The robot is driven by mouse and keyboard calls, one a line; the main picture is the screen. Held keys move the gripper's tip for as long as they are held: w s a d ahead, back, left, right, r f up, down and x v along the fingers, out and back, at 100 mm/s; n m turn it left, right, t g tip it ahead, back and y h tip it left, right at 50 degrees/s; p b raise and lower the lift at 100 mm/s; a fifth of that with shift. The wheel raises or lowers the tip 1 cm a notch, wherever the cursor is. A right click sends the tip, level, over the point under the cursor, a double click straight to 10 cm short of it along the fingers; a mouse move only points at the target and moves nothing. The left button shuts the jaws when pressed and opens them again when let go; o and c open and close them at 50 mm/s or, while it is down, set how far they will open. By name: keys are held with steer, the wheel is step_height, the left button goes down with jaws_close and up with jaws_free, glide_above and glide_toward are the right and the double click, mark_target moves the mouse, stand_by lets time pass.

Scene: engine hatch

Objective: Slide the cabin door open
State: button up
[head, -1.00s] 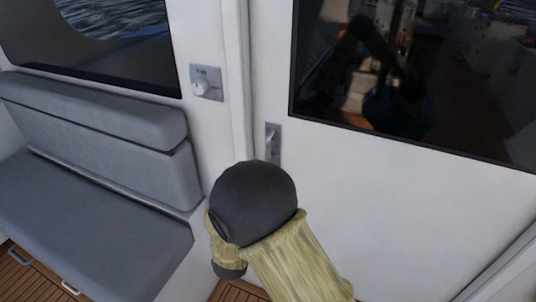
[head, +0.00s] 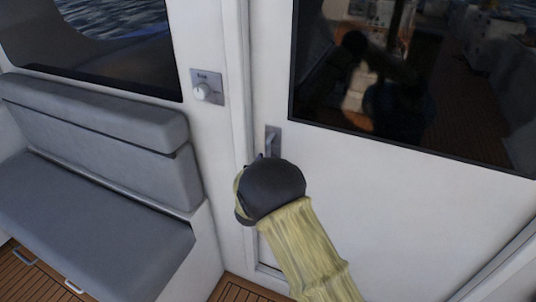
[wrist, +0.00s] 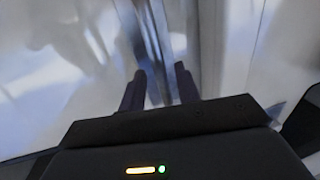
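The white cabin door (head: 400,200) has a dark window (head: 420,90) and stands against its frame on the left, seemingly shut. Its small metal handle (head: 273,135) is set near the left edge; the lower part is hidden behind my arm. My gripper (wrist: 161,78) shows in the wrist view with its two dark fingers apart. Pale and grey vertical strips lie beyond and between the fingers, but blur hides which is the handle. I cannot tell whether the fingers touch it. In the head view my dark wrist joint covers the fingers, just below the handle.
A grey cushioned bench (head: 90,200) stands to the left. A knob on a metal plate (head: 206,88) is on the wall left of the door. The wooden floor (head: 30,280) shows at the lower left.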

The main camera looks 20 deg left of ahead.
steer(key=shift+w+a, duration=0.15)
steer(key=shift+w, duration=1.1)
jaws_close()
